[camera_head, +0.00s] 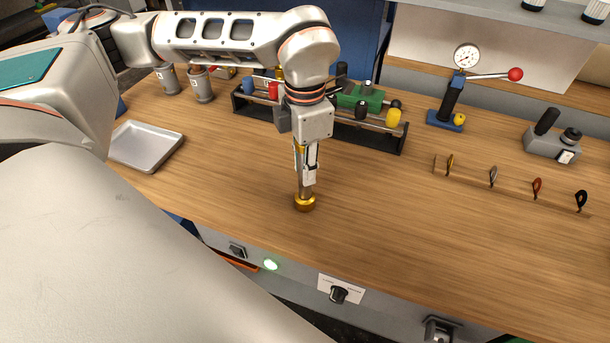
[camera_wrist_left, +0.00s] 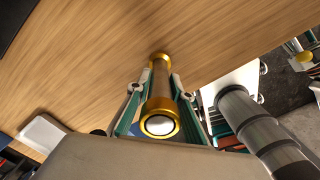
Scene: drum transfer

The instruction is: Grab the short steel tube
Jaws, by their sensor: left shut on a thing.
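A short tube (camera_head: 304,202) with brass-coloured ends and a duller metal body is upright under my left gripper (camera_head: 306,174) in the head view. The left gripper points straight down and is shut on the tube, with its fingers around the body. In the left wrist view the tube (camera_wrist_left: 160,112) lies between the two fingers of the left gripper (camera_wrist_left: 157,90), one brass-coloured end near the camera and the other toward the table. I cannot tell whether its lower end touches the wood. My right gripper is not in view.
A dark rack (camera_head: 400,144) with coloured parts stands behind my left gripper. A silver tray (camera_head: 146,146) is at the left, with grey cups (camera_head: 202,88) behind it. A dial gauge press (camera_head: 449,110) and a wooden strip (camera_head: 515,186) with tags are at the right. The table's front middle is clear.

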